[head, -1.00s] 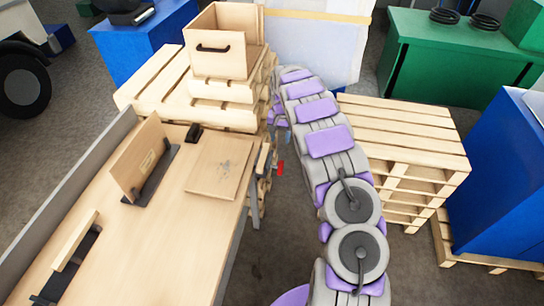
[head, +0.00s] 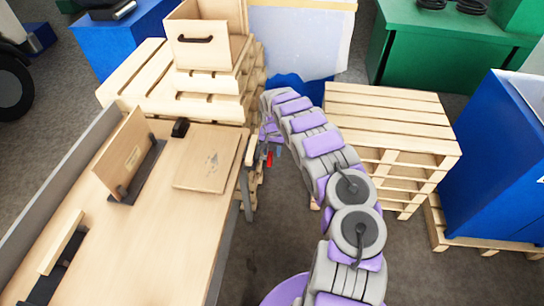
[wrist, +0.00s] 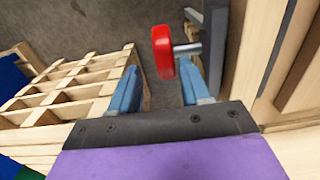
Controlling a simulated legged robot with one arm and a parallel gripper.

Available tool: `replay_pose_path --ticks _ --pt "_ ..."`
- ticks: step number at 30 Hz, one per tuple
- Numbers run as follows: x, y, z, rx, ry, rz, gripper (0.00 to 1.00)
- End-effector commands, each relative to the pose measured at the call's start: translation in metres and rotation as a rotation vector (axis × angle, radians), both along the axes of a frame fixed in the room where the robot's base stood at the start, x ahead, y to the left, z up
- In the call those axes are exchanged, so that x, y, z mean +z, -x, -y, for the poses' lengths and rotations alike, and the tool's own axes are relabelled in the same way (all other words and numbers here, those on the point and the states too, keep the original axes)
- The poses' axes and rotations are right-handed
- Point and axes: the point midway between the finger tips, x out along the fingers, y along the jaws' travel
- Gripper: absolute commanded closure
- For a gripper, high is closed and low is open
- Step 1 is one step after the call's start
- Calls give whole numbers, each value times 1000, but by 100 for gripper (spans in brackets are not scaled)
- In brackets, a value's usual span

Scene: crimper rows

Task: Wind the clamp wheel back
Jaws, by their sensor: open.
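The clamp wheel (wrist: 162,52) is a small red disc on a grey metal shaft. The shaft comes out of a grey bracket (wrist: 213,45) at the bench side. In the head view the wheel (head: 269,160) is a small red spot beside the bench's right edge. My gripper (wrist: 157,72) is open, with one blue finger on each side of the wheel in the wrist view. In the head view my gripper (head: 273,147) is partly hidden by my arm.
The wooden bench (head: 165,240) holds a flat board (head: 207,158), an upright board (head: 127,155) and a small black block (head: 180,127). Stacked pallets (head: 385,120) stand to the right of my arm. A wooden box (head: 205,50) sits on pallets behind the bench.

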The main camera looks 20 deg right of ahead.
Motion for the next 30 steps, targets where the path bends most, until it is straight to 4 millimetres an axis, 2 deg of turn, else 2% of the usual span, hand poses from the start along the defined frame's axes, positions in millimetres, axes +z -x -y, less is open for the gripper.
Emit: replay_pose_path --ticks 1,6,18,30 --pt "-9 1 -3 1 -2 -2 53" --pt "-25 1 -4 3 2 -5 53" --pt "-31 1 0 1 -2 -3 53" --pt "-30 1 -2 2 0 -4 92"
